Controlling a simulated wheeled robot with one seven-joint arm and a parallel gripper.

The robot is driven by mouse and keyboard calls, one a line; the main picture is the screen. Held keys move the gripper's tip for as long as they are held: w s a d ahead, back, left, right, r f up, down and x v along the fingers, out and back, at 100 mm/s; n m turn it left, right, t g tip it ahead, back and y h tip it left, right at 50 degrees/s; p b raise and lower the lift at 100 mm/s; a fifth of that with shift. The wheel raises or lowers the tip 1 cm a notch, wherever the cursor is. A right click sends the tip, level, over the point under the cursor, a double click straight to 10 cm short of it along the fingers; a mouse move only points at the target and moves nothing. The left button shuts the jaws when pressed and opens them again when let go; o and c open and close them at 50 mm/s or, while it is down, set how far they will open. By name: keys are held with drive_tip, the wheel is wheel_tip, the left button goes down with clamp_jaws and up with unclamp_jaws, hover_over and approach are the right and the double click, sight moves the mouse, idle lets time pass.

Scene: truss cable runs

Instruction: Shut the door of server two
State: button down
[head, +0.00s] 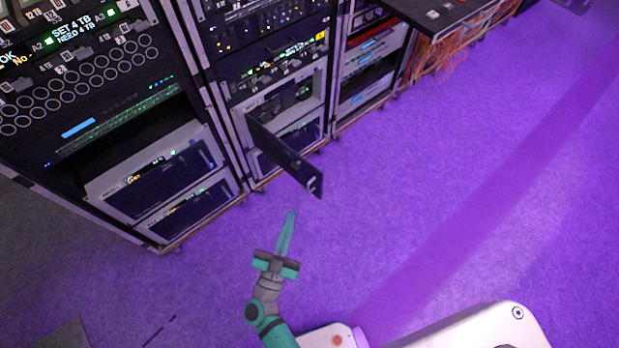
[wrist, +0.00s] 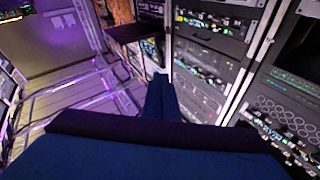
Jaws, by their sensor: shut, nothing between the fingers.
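An open server door (head: 285,157), a dark narrow panel, sticks out from the middle rack over the floor in the head view. Its hinge side is at the left of a grey server bay (head: 284,98), and its free end points down and right. I cannot read a server number on it. My gripper (head: 291,214), teal with its fingers together, is below the door's free end in the picture, apart from it and empty. In the wrist view my gripper's fingers (wrist: 160,78) are shut, and I cannot make out the door clearly there.
A left rack (head: 100,100) with closed lower servers (head: 160,180) stands beside the middle rack. A right rack (head: 370,70) and a dark table (head: 450,12) with orange cables (head: 455,58) are farther right. The purple floor (head: 420,170) right of the door is clear.

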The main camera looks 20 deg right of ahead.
drive_tip(key=w+a+f+m+g+h, duration=0.1)
drive_tip(key=w+f+m+g+h, duration=0.2)
drive_tip(key=w+f+g, duration=0.55)
approach(316, 172)
drive_tip(key=x, duration=0.5)
drive_tip(key=shift+w+d, duration=0.1)
drive_tip(key=shift+d, duration=0.2)
drive_tip(key=shift+w+d, duration=0.35)
drive_tip(key=shift+d, duration=0.05)
drive_tip(key=shift+s+d, duration=0.1)
